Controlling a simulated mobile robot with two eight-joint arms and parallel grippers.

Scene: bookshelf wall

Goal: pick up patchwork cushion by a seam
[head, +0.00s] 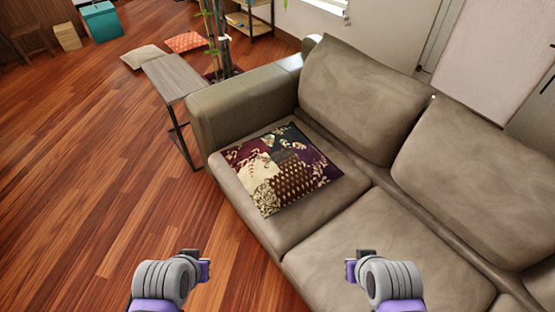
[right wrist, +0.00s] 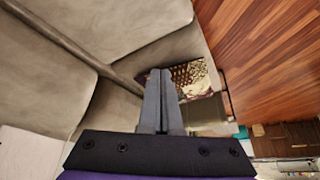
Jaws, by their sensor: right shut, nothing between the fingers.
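The patchwork cushion (head: 283,168) lies flat on the left seat of the brown sofa (head: 330,235), close to the armrest. It has dark, cream and patterned patches. In the right wrist view the cushion (right wrist: 194,78) shows past the fingertips, partly hidden behind them. My right gripper (right wrist: 160,72) is shut and empty, apart from the cushion. In the head view my right gripper (head: 350,268) is in front of the sofa's near seat. My left gripper (head: 207,268) is over the wood floor, well apart from the cushion; its finger opening cannot be made out.
A small side table (head: 172,78) stands left of the sofa armrest (head: 245,100). A beige cushion (head: 143,56) and an orange patterned cushion (head: 187,42) lie on the floor behind it, near a plant. The wood floor (head: 90,170) at left is clear.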

